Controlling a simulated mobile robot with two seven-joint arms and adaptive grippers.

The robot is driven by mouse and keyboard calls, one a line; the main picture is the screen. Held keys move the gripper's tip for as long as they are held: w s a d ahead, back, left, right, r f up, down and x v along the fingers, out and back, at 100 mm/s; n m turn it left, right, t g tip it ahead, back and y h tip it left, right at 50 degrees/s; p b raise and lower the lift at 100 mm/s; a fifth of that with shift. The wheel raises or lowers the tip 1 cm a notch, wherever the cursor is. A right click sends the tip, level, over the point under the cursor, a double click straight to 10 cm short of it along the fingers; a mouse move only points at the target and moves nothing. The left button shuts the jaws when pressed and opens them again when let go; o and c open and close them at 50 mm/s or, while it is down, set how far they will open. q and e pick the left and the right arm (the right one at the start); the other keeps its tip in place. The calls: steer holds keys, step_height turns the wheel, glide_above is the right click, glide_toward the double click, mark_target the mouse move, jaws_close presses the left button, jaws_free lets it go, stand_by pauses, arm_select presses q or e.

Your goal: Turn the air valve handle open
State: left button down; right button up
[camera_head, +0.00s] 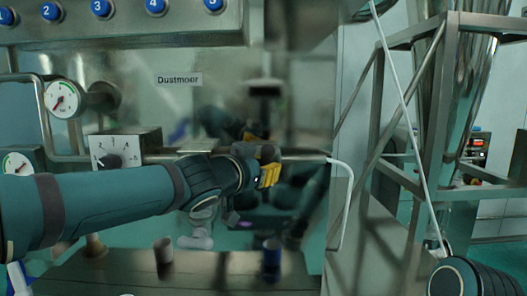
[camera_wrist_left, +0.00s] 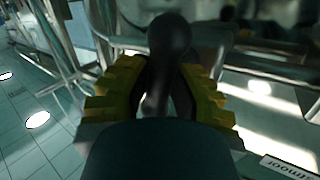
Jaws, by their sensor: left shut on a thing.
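My left arm reaches in from the left in the head view. Its yellow-padded gripper (camera_head: 266,166) is at the horizontal metal pipe on the front of the steel panel. In the left wrist view, the gripper's yellow fingers (camera_wrist_left: 158,95) are closed around a dark valve handle with a rounded end (camera_wrist_left: 169,38). The handle stands between the two fingers, and its lower part is hidden by the gripper body. In the head view the gripper mostly hides the handle. My right gripper is not in view.
A dial box (camera_head: 122,154) and pressure gauge (camera_head: 63,99) are left of the gripper. A white hose (camera_head: 349,190) leaves the pipe's right end. A steel frame (camera_head: 421,130) stands at right. Two cups (camera_head: 271,257) (camera_head: 163,251) are below.

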arm_select(q)
steer(key=m+y+p, duration=0.1)
steer(key=p, duration=0.1)
steer(key=m+g+p, duration=0.1)
steer(key=p, duration=0.1)
steer(key=shift+d+r+y+p, duration=0.1)
steer(key=shift+r+y+p, duration=0.2)
steer(key=shift+y, duration=0.1)
steer(key=shift+f+m+g+y+p, duration=0.2)
steer(key=shift+m+g+y+p, duration=0.3)
steer(key=shift+m, duration=0.3)
steer(key=shift+f+m+y+p, duration=0.15)
steer(key=shift+m+y+p, duration=0.35)
steer(key=shift+m+y, duration=0.55)
steer(key=shift+m+g+y, duration=0.4)
steer(key=shift+m+y, duration=0.55)
steer(key=shift+y, duration=0.1)
steer(key=shift+m+y+p, duration=0.35)
steer(key=shift+m+y, duration=0.45)
steer(key=shift+y, duration=0.2)
steer(key=shift+f, duration=0.1)
steer(key=c, duration=0.8)
jaws_free()
